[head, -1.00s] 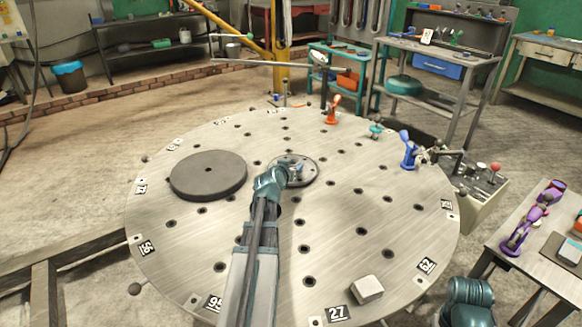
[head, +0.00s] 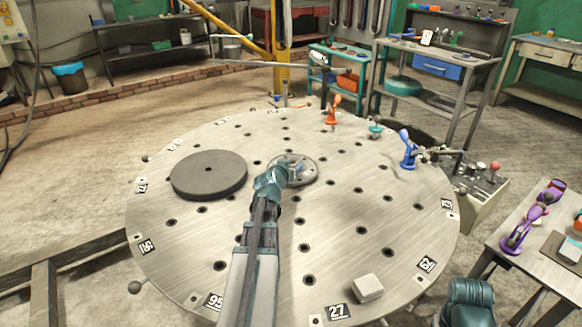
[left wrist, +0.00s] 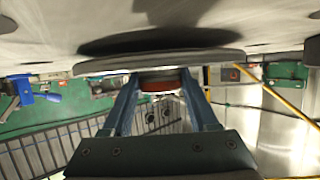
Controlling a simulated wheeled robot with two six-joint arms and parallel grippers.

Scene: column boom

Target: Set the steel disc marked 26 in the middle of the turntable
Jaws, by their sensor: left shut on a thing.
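The round pale turntable (head: 330,250) fills the middle of the head view. A steel disc with holes (head: 306,168) is near its middle; I cannot read a number on it. My left gripper (head: 285,177) reaches over its near side and is shut on it, hiding part of it. In the left wrist view the two blue fingers (left wrist: 160,90) reach to the grey disc rim (left wrist: 110,65). A dark shadow lies beside the rim on the turntable surface; I cannot tell whether the disc touches it.
A large dark grey disc (head: 208,176) lies left on the turntable. A pale block (head: 368,288) lies near its front edge. Orange (head: 332,110), teal (head: 375,128) and blue (head: 408,150) fixtures stand along the far right rim. A side table (head: 540,262) stands at right.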

